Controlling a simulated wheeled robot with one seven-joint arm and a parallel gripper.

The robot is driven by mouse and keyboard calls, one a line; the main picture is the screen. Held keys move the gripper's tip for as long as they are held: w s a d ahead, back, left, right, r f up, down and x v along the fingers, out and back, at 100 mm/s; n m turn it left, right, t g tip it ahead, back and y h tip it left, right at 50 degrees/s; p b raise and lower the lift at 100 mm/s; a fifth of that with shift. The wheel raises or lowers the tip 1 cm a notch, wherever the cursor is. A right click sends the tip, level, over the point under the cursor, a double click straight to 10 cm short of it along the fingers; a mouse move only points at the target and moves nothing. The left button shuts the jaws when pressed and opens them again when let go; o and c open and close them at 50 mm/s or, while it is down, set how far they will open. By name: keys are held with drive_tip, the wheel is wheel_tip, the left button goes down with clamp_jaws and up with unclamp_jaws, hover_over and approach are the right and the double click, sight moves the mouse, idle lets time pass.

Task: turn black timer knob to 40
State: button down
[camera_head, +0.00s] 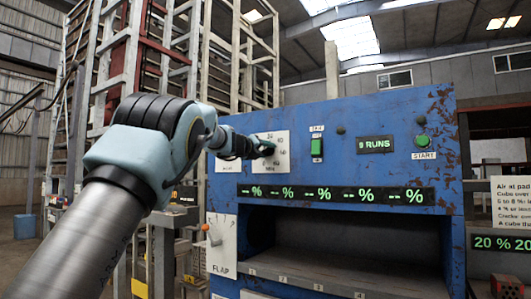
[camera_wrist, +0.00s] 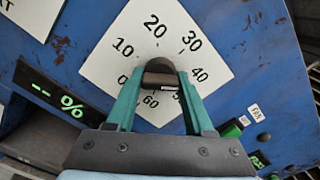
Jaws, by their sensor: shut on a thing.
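The black timer knob (camera_wrist: 160,66) sits at the middle of a white dial plate (camera_wrist: 118,68) in the wrist view. The plate shows 0, 10, 20, 30, 40 and 60; the mark between 40 and 60 is mostly hidden by a finger. My gripper (camera_wrist: 160,84) is shut on the knob, with one teal finger on each side. I cannot tell which number the knob points to. In the head view my gripper (camera_head: 262,149) reaches the dial plate (camera_head: 283,158) on the blue panel, and the knob is mostly hidden there.
The blue panel (camera_head: 375,105) carries a green switch (camera_head: 317,147), a "9 RUNS" display (camera_head: 375,145) and a green START button (camera_head: 422,140). A row of percent displays (camera_head: 335,195) lies below, above an open slot. A FLAP lever (camera_head: 213,236) is at lower left.

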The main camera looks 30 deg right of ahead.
drive_tip(key=shift+f, duration=0.15)
drive_tip(key=shift+c, duration=1.4)
unclamp_jaws()
drive_tip(key=b+v, duration=0.4)
drive_tip(key=v, duration=0.7)
drive_tip(key=shift+w, duration=0.1)
